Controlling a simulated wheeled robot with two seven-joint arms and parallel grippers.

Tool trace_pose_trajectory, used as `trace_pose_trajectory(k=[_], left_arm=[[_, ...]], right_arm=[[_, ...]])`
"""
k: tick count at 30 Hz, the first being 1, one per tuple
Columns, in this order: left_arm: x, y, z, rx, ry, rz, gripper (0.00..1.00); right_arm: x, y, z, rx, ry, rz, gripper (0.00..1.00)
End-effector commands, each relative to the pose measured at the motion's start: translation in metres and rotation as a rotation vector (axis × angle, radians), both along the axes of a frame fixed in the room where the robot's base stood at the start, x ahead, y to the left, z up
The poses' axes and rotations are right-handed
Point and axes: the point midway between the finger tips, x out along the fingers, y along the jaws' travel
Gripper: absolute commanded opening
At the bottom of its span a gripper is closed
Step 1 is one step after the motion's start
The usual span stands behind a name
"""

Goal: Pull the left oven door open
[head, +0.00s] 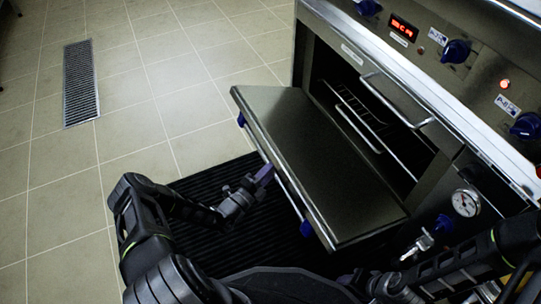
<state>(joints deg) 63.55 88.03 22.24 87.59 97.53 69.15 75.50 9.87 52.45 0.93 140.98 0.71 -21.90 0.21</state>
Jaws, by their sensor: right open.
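The left oven door (325,165) is swung down at a slant, showing the dark oven cavity (350,85) with wire racks inside. A long bar handle (287,187) runs along the door's outer edge on blue end brackets. My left gripper (262,178) is beside the middle of this bar, with its purple fingertips at or very near it. I cannot tell whether it touches or grips the bar. My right gripper (372,286) is low at the bottom edge, below the door and away from the handle. It is open, and its fingers are dark and hard to make out.
Blue knobs (455,51) and a red display (403,27) are on the panel above. A pressure gauge (466,203) and tap (418,244) stick out right of the door. A dark floor grating (215,245) lies below. Tiled floor (190,60) is free at left.

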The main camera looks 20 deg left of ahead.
Motion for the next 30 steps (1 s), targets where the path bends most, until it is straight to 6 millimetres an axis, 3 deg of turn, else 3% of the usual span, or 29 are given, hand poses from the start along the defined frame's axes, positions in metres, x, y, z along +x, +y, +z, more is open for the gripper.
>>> trace_pose_trajectory(k=[1,3,10,27,28,30], left_arm=[[0.000,-0.004,-0.017,-0.025,-0.021,0.002,0.00],[-0.001,-0.006,-0.027,-0.051,-0.054,0.002,0.00],[0.000,-0.012,-0.050,-0.111,-0.130,0.001,0.00],[0.002,-0.013,-0.056,-0.134,-0.163,0.000,0.00],[0.002,-0.013,-0.056,-0.134,-0.163,0.000,0.26],[0.002,-0.013,-0.056,-0.133,-0.162,0.000,0.32]], right_arm=[[0.001,0.000,-0.009,0.001,-0.001,-0.001,0.50],[0.002,-0.001,-0.012,0.002,-0.001,-0.001,0.50],[0.003,-0.001,-0.020,0.004,-0.001,-0.003,0.50],[0.004,-0.002,-0.021,0.004,-0.001,-0.003,0.50],[0.004,-0.002,-0.021,0.004,-0.001,-0.003,0.50],[0.004,-0.002,-0.021,0.004,-0.001,-0.003,0.50]])
